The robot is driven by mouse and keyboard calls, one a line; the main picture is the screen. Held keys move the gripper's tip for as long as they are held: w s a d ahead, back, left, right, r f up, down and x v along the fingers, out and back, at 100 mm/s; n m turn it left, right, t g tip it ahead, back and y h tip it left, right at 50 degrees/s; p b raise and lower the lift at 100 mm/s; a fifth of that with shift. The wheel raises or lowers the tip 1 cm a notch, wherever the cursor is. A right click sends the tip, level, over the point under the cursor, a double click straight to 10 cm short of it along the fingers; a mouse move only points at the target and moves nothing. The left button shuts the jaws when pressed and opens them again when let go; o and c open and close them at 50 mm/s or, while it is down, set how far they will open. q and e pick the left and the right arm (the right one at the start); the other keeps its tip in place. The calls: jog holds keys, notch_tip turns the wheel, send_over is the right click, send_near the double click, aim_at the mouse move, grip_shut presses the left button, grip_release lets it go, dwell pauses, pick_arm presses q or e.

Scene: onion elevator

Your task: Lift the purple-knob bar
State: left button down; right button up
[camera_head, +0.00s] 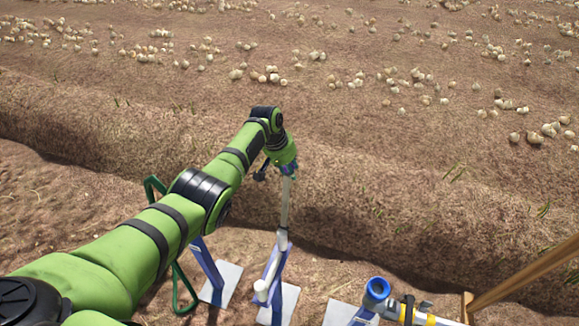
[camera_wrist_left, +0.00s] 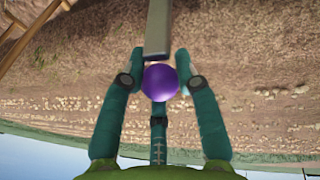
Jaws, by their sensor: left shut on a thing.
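The purple knob (camera_wrist_left: 160,83) sits between the two green fingers of my left gripper (camera_wrist_left: 160,62) in the left wrist view. The grey bar (camera_wrist_left: 158,28) runs on from the knob, away from the gripper. In the head view my left gripper (camera_head: 286,168) is at the top end of the bar (camera_head: 285,205), shut on the knob. The bar stands nearly upright, its lower end at a white fitting on a blue frame (camera_head: 272,268). The knob is mostly hidden there by the gripper. My right gripper is not in view.
A dark green looped frame (camera_head: 176,285) stands left of the bar, partly behind my left arm. A blue ring-topped post (camera_head: 376,288) and a wooden beam (camera_head: 530,270) are at the lower right. Soil with scattered onions (camera_head: 270,75) lies beyond, with open room above the bar.

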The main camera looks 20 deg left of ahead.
pick_arm(q)
jog(key=c, duration=1.1)
grip_release()
jog(key=shift+w+r, duration=0.15)
jog(key=shift+o, duration=1)
jog(key=shift+w, duration=0.1)
jog(key=v, duration=1.1)
jog(key=shift+r, duration=0.35)
